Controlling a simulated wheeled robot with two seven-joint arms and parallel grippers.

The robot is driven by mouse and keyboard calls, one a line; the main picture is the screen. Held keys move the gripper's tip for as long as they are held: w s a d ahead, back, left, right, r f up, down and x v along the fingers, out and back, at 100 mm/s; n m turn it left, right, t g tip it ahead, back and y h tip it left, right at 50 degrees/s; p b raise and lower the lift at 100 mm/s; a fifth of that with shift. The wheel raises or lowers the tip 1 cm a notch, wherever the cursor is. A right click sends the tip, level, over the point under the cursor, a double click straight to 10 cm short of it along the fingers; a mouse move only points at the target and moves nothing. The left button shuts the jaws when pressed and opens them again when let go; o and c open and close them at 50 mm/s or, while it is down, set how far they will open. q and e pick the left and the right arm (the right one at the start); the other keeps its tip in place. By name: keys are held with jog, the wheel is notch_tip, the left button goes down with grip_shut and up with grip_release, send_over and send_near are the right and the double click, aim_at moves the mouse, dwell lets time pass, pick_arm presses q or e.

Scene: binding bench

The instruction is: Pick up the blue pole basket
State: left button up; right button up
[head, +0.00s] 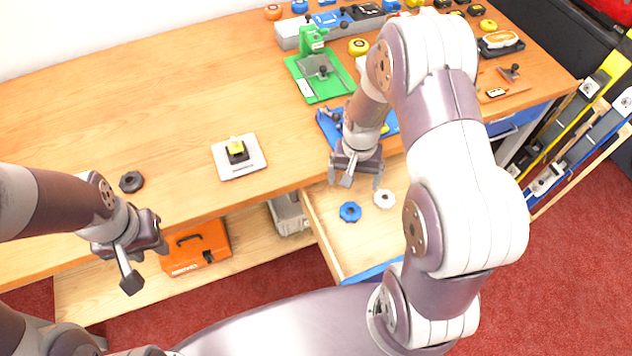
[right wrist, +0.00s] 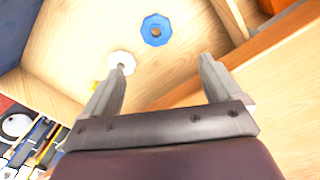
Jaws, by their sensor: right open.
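The blue pole basket (head: 350,212) is a small lobed ring with a centre hole, lying flat in the open drawer. In the right wrist view the blue basket (right wrist: 155,30) shows ahead of the fingertips, between their lines. My right gripper (head: 356,182) is open and empty above the drawer's back part, short of the basket. Its spread fingers also show in the right wrist view (right wrist: 165,66). My left gripper (head: 146,263) has its fingers apart, with nothing between them, in front of the bench at the left.
A white basket (head: 384,198) lies beside the blue one; the left finger overlaps it in the wrist view. The drawer's wooden side wall (head: 322,238) is close. A dark basket (head: 131,181) lies on the bench. An orange case (head: 196,250) sits on the lower shelf.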

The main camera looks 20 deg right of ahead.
aim_at(350, 213)
jog(key=shift+m, duration=0.3)
jog(key=f, duration=0.2)
jog(key=s+f, duration=0.1)
jog(key=f, duration=0.4)
jog(key=shift+s+f, duration=0.15)
jog(key=shift+f, duration=0.25)
notch_tip(350, 213, down, 4)
jog(key=shift+s+r, duration=0.1)
jog(key=shift+s, duration=0.05)
jog(key=shift+f, duration=0.2)
pick_arm(q)
jog(key=shift+s+r, duration=0.2)
jog(key=shift+s, duration=0.55)
pick_arm(e)
jog(key=shift+c, duration=0.2)
pick_arm(q)
jog(key=shift+d, duration=0.1)
pick_arm(e)
jog(key=c, duration=1.1)
jog(key=shift+o, duration=0.2)
